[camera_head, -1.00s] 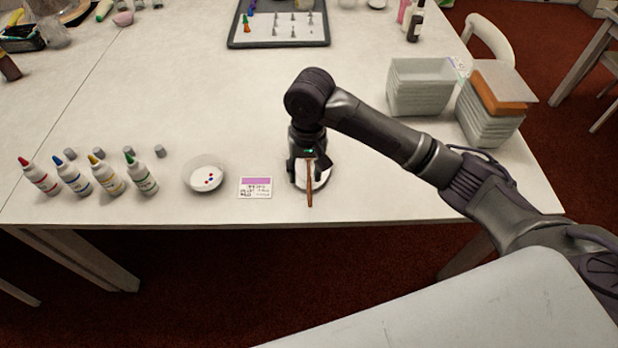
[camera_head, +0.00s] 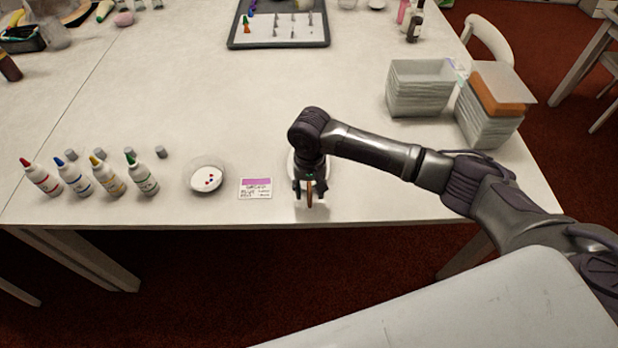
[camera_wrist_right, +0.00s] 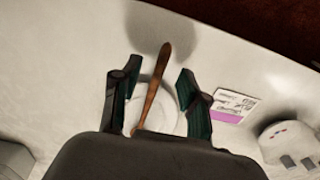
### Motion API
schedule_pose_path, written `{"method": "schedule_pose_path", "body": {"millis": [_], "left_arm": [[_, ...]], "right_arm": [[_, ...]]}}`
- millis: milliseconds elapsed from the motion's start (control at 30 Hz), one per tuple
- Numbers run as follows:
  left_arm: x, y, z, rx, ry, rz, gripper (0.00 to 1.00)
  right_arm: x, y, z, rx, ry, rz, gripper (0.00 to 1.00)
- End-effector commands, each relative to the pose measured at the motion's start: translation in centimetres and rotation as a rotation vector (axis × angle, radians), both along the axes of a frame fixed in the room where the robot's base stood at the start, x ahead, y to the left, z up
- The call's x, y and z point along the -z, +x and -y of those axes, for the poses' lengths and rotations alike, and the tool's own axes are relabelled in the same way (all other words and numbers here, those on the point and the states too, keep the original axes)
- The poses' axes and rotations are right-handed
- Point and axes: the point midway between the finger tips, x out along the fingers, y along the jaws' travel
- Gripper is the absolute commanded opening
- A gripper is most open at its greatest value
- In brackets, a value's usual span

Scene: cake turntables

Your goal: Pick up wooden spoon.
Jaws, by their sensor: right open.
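The wooden spoon (camera_wrist_right: 153,92) is a thin brown stick in the right wrist view, lying across a round white dish (camera_wrist_right: 165,122) with one end sticking out past the rim. In the head view a short brown part of the spoon (camera_head: 309,194) shows between the fingers. My right gripper (camera_head: 310,196) is open, pointing down over the spoon near the table's front edge. In the right wrist view its two fingers (camera_wrist_right: 155,95) stand on either side of the spoon, apart from it. The spoon's lower end is hidden by the gripper body. My left gripper is not in view.
A card with a purple band (camera_head: 256,188) and a small bowl (camera_head: 206,179) lie left of the gripper. Several capped bottles (camera_head: 107,179) stand further left. Stacked grey containers (camera_head: 418,88) stand at the back right. The table's middle is clear.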

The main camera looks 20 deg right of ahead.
Motion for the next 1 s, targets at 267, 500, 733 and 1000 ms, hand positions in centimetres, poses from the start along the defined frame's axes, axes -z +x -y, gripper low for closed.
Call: {"method": "schedule_pose_path", "body": {"millis": [267,500,733,1000], "left_arm": [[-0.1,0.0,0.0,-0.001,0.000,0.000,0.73],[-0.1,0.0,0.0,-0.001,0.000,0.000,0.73],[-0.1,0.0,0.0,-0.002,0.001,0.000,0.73],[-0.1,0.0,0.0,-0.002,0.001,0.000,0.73]], "right_arm": [[2.3,0.0,0.0,-0.002,-0.001,0.001,0.44],[2.3,0.0,0.0,-0.002,0.000,0.001,0.32],[2.3,0.0,0.0,-0.001,0.000,0.001,0.00],[2.3,0.0,0.0,-0.001,-0.001,0.002,0.00]]}}
